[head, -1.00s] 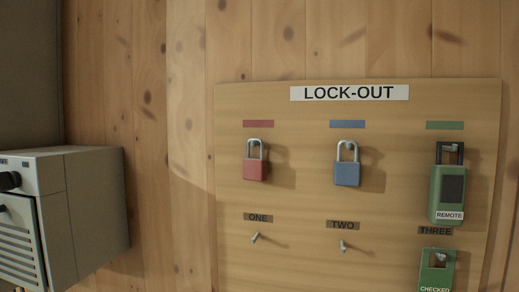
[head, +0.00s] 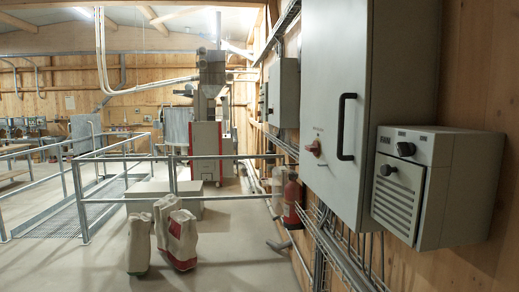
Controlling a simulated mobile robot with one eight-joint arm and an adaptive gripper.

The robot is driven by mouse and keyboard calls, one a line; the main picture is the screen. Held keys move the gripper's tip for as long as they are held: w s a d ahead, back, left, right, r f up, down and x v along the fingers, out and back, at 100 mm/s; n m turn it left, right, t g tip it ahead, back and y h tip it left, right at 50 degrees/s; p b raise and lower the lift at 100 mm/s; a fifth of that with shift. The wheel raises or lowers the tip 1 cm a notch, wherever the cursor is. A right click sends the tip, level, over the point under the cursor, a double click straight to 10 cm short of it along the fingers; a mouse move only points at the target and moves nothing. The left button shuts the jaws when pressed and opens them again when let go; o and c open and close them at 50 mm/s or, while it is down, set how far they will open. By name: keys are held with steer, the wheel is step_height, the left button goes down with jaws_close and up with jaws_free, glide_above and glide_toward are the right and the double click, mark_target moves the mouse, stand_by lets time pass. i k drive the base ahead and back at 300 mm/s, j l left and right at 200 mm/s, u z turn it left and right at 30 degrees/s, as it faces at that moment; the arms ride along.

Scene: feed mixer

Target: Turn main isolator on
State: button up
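A large grey cabinet (head: 376,95) with a black bar handle (head: 345,127) hangs on the wooden wall at the right. A small red rotary switch (head: 315,147) sits on its front, left of the handle, with tiny lettering above it that I cannot read. It looks like the main isolator, but its on or off position is too small to tell. The cabinet door looks shut. My gripper is not in view.
A grey box marked FAN (head: 440,180) with a black knob (head: 388,170) stands right of the cabinet. A red extinguisher (head: 292,200) and conduits are below. Sacks (head: 177,236) stand on the floor near metal railings (head: 130,195). The floor before the cabinet looks clear.

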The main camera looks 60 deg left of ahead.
mark_target(315, 148)
steer(key=u, duration=1.85)
